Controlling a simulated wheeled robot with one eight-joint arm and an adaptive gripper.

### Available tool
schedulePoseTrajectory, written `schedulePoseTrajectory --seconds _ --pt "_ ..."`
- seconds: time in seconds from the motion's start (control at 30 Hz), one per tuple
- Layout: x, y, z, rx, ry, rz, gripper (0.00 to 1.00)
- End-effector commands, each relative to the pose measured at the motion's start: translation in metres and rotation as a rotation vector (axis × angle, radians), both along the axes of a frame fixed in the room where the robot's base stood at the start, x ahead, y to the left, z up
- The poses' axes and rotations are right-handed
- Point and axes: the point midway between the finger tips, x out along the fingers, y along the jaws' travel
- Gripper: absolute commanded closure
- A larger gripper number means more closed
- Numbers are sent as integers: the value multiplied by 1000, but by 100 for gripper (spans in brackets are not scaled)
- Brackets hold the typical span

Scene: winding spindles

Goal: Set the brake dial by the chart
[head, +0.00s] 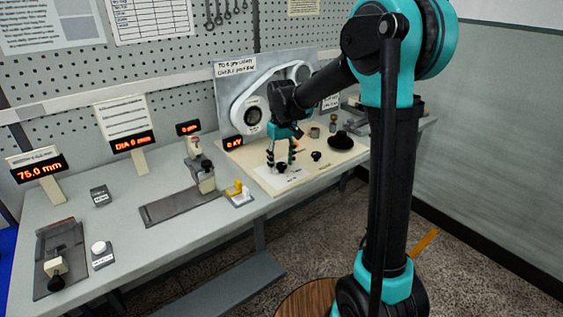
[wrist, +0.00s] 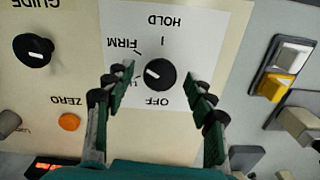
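The brake dial (wrist: 160,74) is a round black knob on a white card (wrist: 205,30) marked OFF, FIRM and HOLD, with a label partly hidden by my finger. Its white pointer mark points left in the wrist view, roughly toward the half-hidden label. My gripper (wrist: 160,82) is open, with one finger on each side of the dial and visible gaps to it. In the head view, my gripper (head: 281,163) reaches down over the dial (head: 281,168). A gridded chart (head: 150,18) hangs on the pegboard, its text too small to read.
A GUIDE knob (wrist: 33,50) and an orange ZERO button (wrist: 69,122) sit beside the card. A yellow and white switch (wrist: 285,70) is on the other side. Displays read 75.0 mm (head: 40,169) and DIA 0 mm (head: 133,142).

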Motion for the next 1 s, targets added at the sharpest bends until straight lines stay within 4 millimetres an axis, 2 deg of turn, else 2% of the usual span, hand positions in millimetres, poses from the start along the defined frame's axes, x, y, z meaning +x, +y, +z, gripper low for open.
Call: schedulePoseTrajectory --seconds 0.27,0.37,0.7,0.83,1.0 --pt "0 0 6 0 0 0 45" --pt "0 0 19 0 0 0 45" --pt "0 0 86 0 0 0 45" --pt "0 0 105 0 0 0 45" --pt "0 0 118 0 0 0 45"
